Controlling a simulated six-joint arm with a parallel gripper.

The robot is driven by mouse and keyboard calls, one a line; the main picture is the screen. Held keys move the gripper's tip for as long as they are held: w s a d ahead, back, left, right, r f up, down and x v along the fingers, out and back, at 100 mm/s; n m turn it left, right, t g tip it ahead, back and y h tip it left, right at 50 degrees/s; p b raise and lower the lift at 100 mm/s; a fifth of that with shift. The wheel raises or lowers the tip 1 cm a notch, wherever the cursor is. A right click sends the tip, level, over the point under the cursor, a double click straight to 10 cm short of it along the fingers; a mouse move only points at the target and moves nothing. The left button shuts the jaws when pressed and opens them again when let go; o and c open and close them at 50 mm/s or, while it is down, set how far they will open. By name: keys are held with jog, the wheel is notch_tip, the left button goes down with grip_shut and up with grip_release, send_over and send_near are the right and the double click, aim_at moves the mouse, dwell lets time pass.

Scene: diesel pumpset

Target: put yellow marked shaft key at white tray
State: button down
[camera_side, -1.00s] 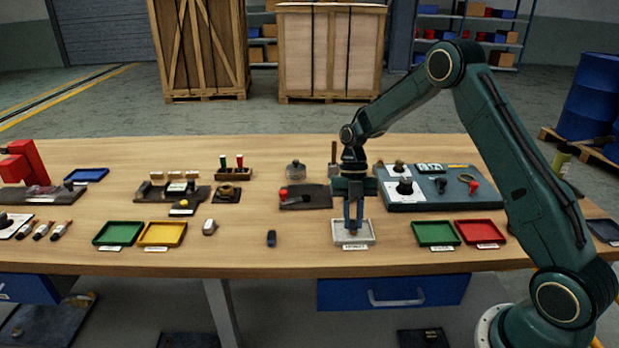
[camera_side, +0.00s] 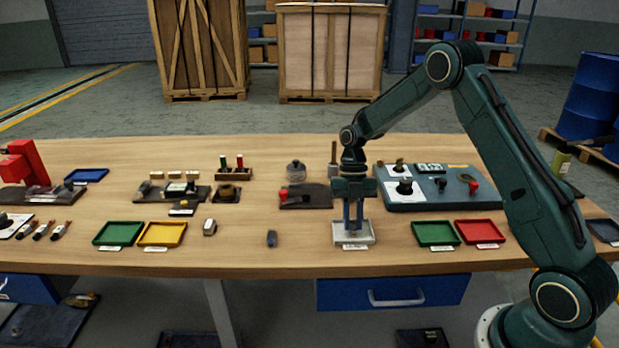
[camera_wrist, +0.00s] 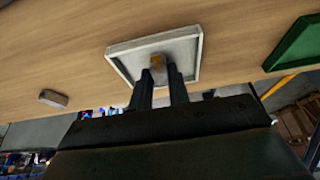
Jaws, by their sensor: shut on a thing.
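The white tray (camera_side: 341,240) stands near the front edge of the table, with a label on its front. It also shows in the wrist view (camera_wrist: 192,70). My gripper (camera_side: 353,226) points straight down over the tray, its fingertips low at the tray's floor. In the wrist view my gripper's fingertips (camera_wrist: 158,72) are shut on a small yellowish piece (camera_wrist: 157,60), the yellow marked shaft key as far as I can tell. Most of the key is hidden by the fingers, and I cannot tell whether it touches the tray floor.
A green tray (camera_side: 436,233) and a red tray (camera_side: 479,231) stand to the right. A grey-blue panel (camera_side: 426,203) with several fittings is behind right. Bare table lies left of the white tray.

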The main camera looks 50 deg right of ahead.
jog(key=shift+f, duration=0.1)
jog(key=c, duration=1.3)
grip_release()
jog(key=shift+o, duration=0.2)
jog(key=shift+r, duration=3.5)
